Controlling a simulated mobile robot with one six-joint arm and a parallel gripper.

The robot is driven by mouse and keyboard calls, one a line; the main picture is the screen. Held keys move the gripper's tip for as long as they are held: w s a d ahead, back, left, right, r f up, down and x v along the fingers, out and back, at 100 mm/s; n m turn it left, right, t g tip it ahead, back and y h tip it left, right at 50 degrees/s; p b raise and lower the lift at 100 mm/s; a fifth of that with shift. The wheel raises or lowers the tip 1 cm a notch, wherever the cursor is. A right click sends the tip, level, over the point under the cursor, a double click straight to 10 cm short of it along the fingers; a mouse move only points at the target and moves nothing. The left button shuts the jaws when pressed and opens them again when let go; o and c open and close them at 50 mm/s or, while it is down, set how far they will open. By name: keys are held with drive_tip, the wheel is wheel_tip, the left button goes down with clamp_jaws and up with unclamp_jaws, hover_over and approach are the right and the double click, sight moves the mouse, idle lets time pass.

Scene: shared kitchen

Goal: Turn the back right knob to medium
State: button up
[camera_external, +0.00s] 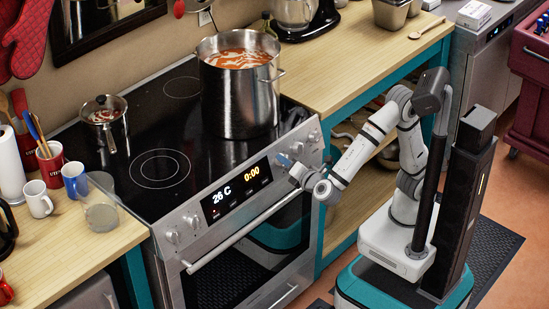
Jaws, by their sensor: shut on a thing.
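The stove (160,205) has a black glass cooktop and a steel front panel with a display reading 26 C and 0:00. Two knobs (181,230) sit left of the display. On the right part of the panel, a knob (312,137) shows clear of my gripper. My gripper (285,161) is at the panel just right of the display, its jaws shut on a stove knob there. The gripper hides most of that knob, so its setting and which burner it serves cannot be told.
A large steel pot (238,100) of orange-red soup stands on the back right of the cooktop. A small saucepan (104,115) is at the back left. The oven handle (245,232) juts out below the panel. Mugs and a glass jar (101,213) stand on the left counter.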

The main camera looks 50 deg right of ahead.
drive_tip(key=m+g+b, duration=0.1)
drive_tip(key=m+b, duration=0.1)
drive_tip(key=m, duration=0.2)
drive_tip(key=m+g+h+b, duration=0.1)
drive_tip(key=m+b, duration=0.1)
drive_tip(key=m, duration=0.2)
drive_tip(key=shift+a, duration=0.1)
drive_tip(key=m+g+b, duration=0.1)
drive_tip(key=m+b, duration=0.1)
drive_tip(key=m, duration=0.2)
drive_tip(key=shift+w+r+g+b, duration=0.1)
drive_tip(key=shift+g+b, duration=0.25)
drive_tip(key=shift+g, duration=0.05)
drive_tip(key=shift+r+m+g+y+b, duration=0.15)
drive_tip(key=shift+m+b, duration=0.25)
drive_tip(key=shift+m, duration=0.35)
drive_tip(key=shift+r+m+g+y+b, duration=0.15)
drive_tip(key=shift+m+b, duration=0.25)
drive_tip(key=shift+m, duration=0.35)
drive_tip(key=o, duration=1)
